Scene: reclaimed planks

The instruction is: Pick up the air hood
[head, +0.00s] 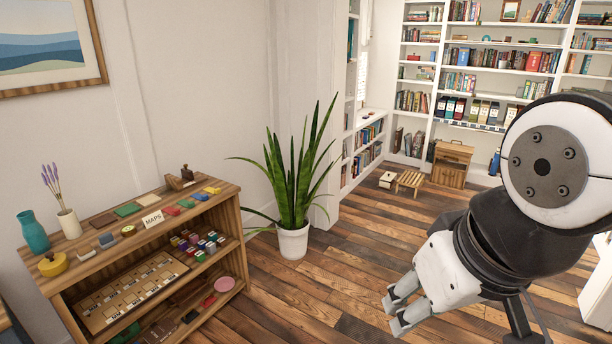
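I cannot make out anything that is clearly an air hood in the head view. My gripper (394,314) hangs above the plank floor, right of the potted plant and well apart from the shelf of small goods. Its two fingers point down and left and stand apart with nothing seen between them. The wooden shelf unit (118,257) on the left carries many small items, among them a yellow round pot (52,264), a teal vase (34,232) and a dark stamp-like piece (187,172). Items on its lower shelves are small and partly hidden.
A tall plant in a white pot (292,241) stands beside the shelf unit. White bookcases (425,62) fill the back, with a wooden cabinet (451,164), a slatted stool (410,181) and a small box (388,179) before them. The plank floor (345,255) between is clear.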

